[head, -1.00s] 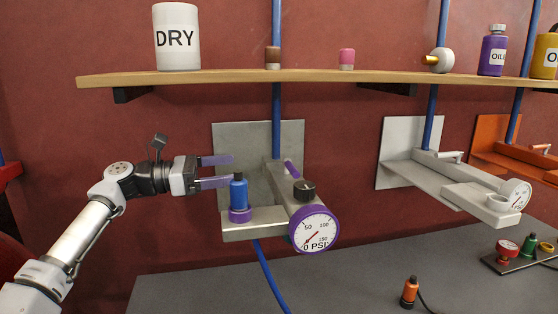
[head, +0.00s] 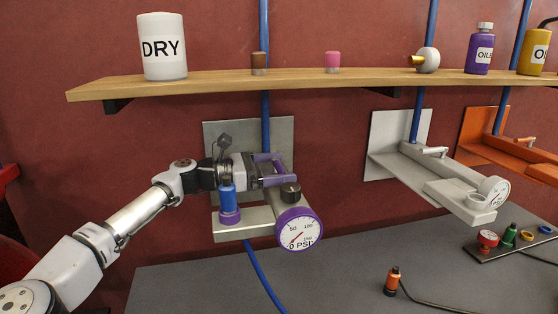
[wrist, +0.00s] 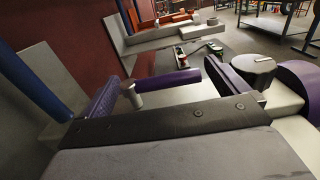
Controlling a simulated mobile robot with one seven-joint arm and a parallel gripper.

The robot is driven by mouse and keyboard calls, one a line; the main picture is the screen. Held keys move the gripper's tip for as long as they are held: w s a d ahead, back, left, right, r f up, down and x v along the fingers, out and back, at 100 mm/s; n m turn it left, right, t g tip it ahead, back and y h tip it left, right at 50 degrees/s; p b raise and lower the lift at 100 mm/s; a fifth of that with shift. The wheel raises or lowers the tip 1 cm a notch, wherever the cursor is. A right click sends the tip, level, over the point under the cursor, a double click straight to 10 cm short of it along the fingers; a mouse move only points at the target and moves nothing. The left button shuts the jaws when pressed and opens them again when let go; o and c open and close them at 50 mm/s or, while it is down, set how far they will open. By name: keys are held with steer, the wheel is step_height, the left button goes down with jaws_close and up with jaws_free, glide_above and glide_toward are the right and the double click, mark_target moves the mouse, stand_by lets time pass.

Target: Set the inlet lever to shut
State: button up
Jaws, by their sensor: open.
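The inlet lever is a purple bar (wrist: 172,82) on a short grey pivot on the grey inlet pipe block. In the wrist view it lies crosswise between the two purple fingers of my gripper (wrist: 160,75). In the head view my gripper (head: 279,168) is over the pipe block in front of the grey back plate (head: 220,133), and its fingers largely hide the lever. The fingers are apart, and I cannot tell whether either touches the lever.
A black knob (head: 291,191) and a purple-rimmed gauge (head: 300,232) sit close to my gripper. A blue-bodied fitting (head: 228,199) stands just below my wrist. A wooden shelf (head: 210,82) runs above. White (head: 460,200) and orange (head: 520,155) stations stand at right.

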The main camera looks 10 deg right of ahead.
steer(key=shift+d, duration=0.3)
steer(key=c, duration=1.3)
